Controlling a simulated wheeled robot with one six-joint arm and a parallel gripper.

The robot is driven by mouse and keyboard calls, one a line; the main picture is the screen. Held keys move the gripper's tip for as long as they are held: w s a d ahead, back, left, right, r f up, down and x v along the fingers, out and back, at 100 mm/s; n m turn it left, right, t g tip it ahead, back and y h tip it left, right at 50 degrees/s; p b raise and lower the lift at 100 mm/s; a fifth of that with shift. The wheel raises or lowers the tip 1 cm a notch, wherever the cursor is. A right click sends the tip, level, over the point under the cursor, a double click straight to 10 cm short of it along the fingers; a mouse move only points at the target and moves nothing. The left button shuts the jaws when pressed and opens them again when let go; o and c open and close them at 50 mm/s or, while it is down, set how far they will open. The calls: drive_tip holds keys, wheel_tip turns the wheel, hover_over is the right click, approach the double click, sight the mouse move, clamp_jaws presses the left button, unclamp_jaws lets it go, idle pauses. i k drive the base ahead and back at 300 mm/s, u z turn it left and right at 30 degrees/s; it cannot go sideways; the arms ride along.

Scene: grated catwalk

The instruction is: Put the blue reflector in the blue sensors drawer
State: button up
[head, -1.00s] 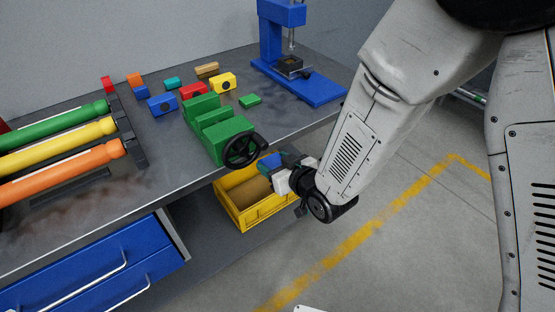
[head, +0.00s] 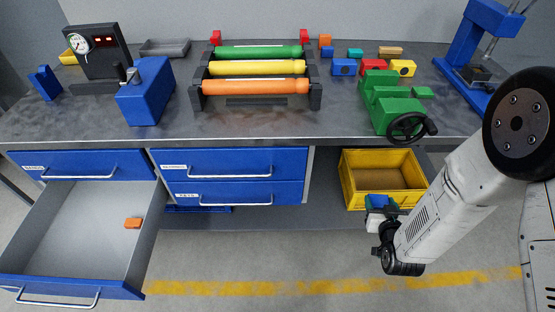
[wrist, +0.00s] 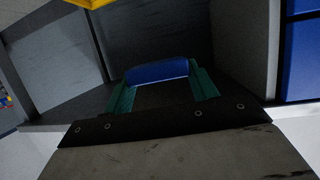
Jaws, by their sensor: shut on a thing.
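My gripper (head: 381,206) is shut on a blue block, the blue reflector (head: 377,200), in front of the bench and the yellow bin. In the wrist view the reflector (wrist: 157,72) sits crosswise between the two teal fingers. An open blue drawer (head: 70,240) with a grey inside extends from the bench at lower left. An orange block (head: 133,223) lies in it, near its right wall. A shut blue drawer (head: 100,163) is above it, and two more shut blue drawers (head: 235,162) are to the right. The drawer labels are too small to read surely.
A yellow bin (head: 350,186) stands under the bench behind my gripper. On the bench are a roller rack (head: 315,95), a green vise (head: 385,90), a blue press (head: 475,40), a gauge box (head: 97,50) and several small coloured blocks. The floor in front is clear.

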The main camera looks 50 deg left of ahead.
sight(96, 238)
drive_tip(key=z, duration=0.4)
drive_tip(key=k, duration=0.15)
drive_tip(key=u, duration=2.1)
drive_tip(key=i, duration=0.9)
drive_tip(key=u, duration=0.75)
